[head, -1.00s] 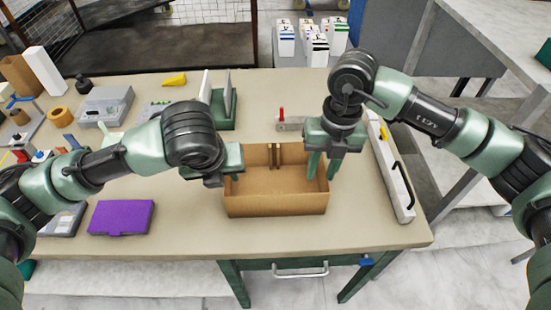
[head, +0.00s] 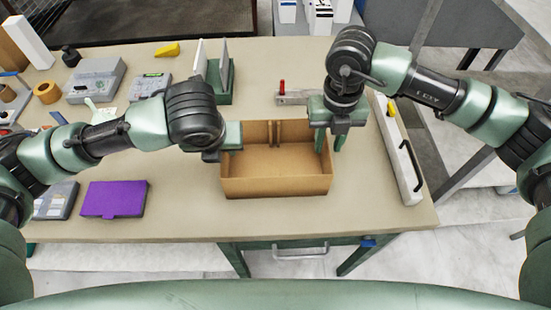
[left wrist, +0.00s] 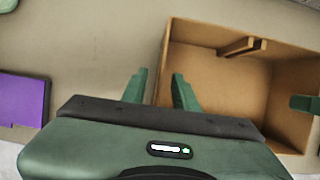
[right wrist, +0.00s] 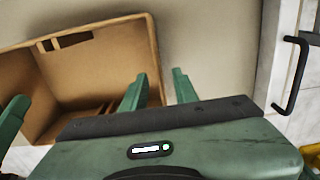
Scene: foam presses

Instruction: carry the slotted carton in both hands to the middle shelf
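The carton (head: 275,186) is an open brown box standing upright on the table. Two thin upright strips with a slot between them show at its back wall. My left gripper (left wrist: 158,90) is open, one finger on each side of the carton's left wall, with gaps to the wall. My right gripper (right wrist: 158,88) is open in the same way at the right wall, one finger inside and one outside. In the head view, my left fingers are mostly hidden by the wrist. I cannot make out a middle shelf.
On the table (head: 190,222), a purple case (head: 113,199) lies left of the carton. A green rack (head: 222,80) and a red-handled part (head: 283,90) stand behind it. A long white bar with a black handle (head: 402,155) lies close on the right.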

